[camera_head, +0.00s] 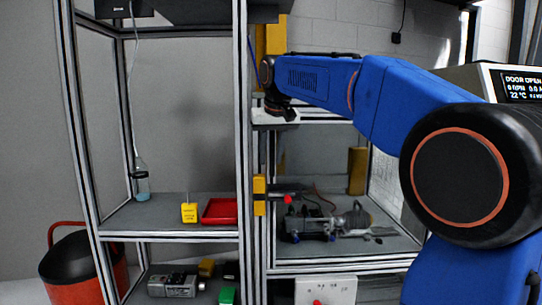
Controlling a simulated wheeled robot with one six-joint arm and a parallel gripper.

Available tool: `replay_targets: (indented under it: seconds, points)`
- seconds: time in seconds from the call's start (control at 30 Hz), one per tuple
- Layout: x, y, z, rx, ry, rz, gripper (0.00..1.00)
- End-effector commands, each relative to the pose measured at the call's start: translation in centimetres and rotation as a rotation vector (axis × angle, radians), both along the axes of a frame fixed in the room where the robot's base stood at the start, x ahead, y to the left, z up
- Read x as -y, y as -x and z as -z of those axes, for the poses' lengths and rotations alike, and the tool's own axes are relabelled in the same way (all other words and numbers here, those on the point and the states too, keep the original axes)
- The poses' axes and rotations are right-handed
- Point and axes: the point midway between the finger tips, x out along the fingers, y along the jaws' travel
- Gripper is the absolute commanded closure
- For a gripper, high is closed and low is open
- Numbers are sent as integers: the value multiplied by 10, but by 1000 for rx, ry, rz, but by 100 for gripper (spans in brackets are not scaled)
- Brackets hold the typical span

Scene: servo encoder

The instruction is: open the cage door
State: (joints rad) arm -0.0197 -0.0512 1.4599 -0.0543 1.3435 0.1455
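A metal-framed cage stands in front of me, with an upright post (243,150) between its left and right bays. I cannot tell which framed part is the door, or whether it stands ajar. A yellow latch-like fitting (259,195) with a dark bar and a red knob (288,199) sits at the middle posts. My blue arm reaches in from the right. My gripper (280,112) is at its dark end, above the yellow fitting and apart from it, near a pale block. Its fingers are too small and dark to read.
A motor rig (335,222) lies on the right bay's shelf. The left shelf holds a bottle (142,182), a yellow block (189,212) and a red tray (219,211). A red-and-black bin (80,268) stands at left. A display (520,86) at right seems to read "DOOR OPEN".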

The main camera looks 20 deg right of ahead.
Motion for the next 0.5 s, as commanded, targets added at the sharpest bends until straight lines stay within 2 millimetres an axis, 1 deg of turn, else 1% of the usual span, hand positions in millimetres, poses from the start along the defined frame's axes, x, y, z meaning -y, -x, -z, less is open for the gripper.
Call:
replay_targets:
  seconds: [0.2,0.23,0.33,0.37,0.5]
  points:
    - [0,0,0,0,0,0,69]
    - [0,0,0,0,0,0,74]
    - [0,0,0,0,0,0,98]
    - [0,0,0,0,0,0,100]
    - [0,0,0,0,0,0,100]
